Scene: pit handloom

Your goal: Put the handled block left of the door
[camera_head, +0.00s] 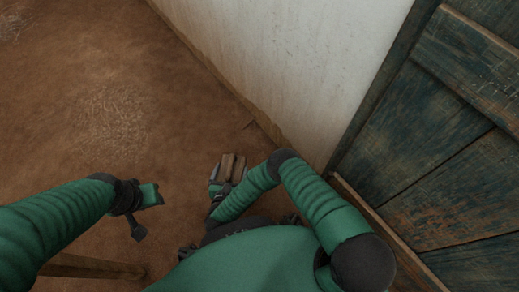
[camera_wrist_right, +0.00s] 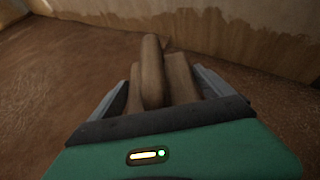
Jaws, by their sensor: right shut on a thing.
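The handled block (camera_head: 232,163) is a brown wooden piece. It shows just beyond my right gripper (camera_head: 226,172) in the head view. In the right wrist view the block (camera_wrist_right: 178,78) stands between the two fingers of my right gripper (camera_wrist_right: 160,88), which is shut on it. The brown floor lies around it; I cannot tell whether the block touches the floor. The dark blue-green plank door (camera_head: 420,140) is at the right of the head view. My left gripper (camera_head: 150,195) is at the left over the floor, and its finger opening cannot be made out.
A white plastered wall (camera_head: 290,60) runs from the top down to the door frame (camera_head: 385,85). A wooden sill (camera_head: 375,220) lies along the door's foot. A wooden bar (camera_head: 90,267) is at the lower left. The brown floor (camera_head: 100,100) at upper left is clear.

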